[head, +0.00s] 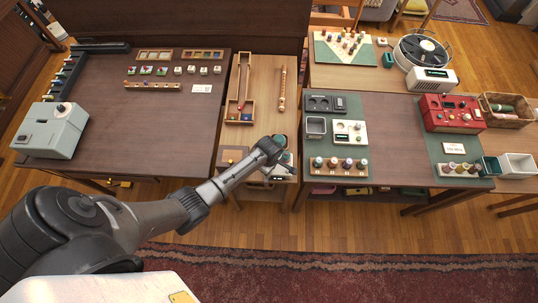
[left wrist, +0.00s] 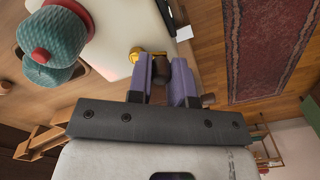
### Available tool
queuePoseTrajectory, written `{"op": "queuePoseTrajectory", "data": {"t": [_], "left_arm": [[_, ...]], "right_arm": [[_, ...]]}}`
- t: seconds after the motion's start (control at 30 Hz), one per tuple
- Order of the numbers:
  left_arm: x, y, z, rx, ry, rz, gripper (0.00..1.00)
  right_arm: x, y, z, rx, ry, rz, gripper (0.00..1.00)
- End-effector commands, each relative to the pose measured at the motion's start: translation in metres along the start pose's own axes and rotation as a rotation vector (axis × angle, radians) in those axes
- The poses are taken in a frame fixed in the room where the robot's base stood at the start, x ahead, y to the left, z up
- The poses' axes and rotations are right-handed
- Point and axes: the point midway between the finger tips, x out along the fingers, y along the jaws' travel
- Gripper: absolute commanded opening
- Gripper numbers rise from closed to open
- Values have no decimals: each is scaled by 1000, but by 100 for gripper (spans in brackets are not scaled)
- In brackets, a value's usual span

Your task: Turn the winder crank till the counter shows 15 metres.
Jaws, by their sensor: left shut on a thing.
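The winder (head: 290,172) is a small pale unit at the front of the narrow middle table, partly hidden behind my left gripper (head: 272,152) in the head view. In the left wrist view its white body (left wrist: 115,25) carries teal yarn (left wrist: 72,30) with red parts. A brass crank piece (left wrist: 137,53) shows beside the fingers. My left gripper (left wrist: 165,62) is shut on the dark brown crank knob (left wrist: 161,70), which sits between its purple fingers. A small dark panel on the winder's front is too small to read as a counter. My right gripper is not in view.
A wooden tray (head: 239,111) lies behind the winder on the same table. A grey-green machine (head: 50,130) stands on the left table. The right table holds a bottle rack (head: 340,168) and a red device (head: 450,112). A red rug (head: 370,275) covers the front floor.

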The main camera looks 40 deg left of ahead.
Motion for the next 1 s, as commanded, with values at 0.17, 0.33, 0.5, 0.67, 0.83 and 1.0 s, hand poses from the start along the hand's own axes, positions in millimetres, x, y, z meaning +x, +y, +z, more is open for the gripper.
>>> {"op": "queuePoseTrajectory", "data": {"t": [0.17,0.33,0.5,0.67,0.83,1.0], "left_arm": [[-2,0,0,26,0,0,0],[-3,-1,-2,108,-1,-2,0],[-4,-1,-5,248,-1,-3,0],[-3,0,-9,401,0,-3,0],[-2,1,-13,563,-1,-3,0],[-2,3,-16,724,-2,-2,0]], "right_arm": [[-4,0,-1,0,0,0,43],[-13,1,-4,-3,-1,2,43],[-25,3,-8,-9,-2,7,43],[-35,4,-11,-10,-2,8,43],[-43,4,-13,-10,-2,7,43],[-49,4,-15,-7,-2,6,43]]}}
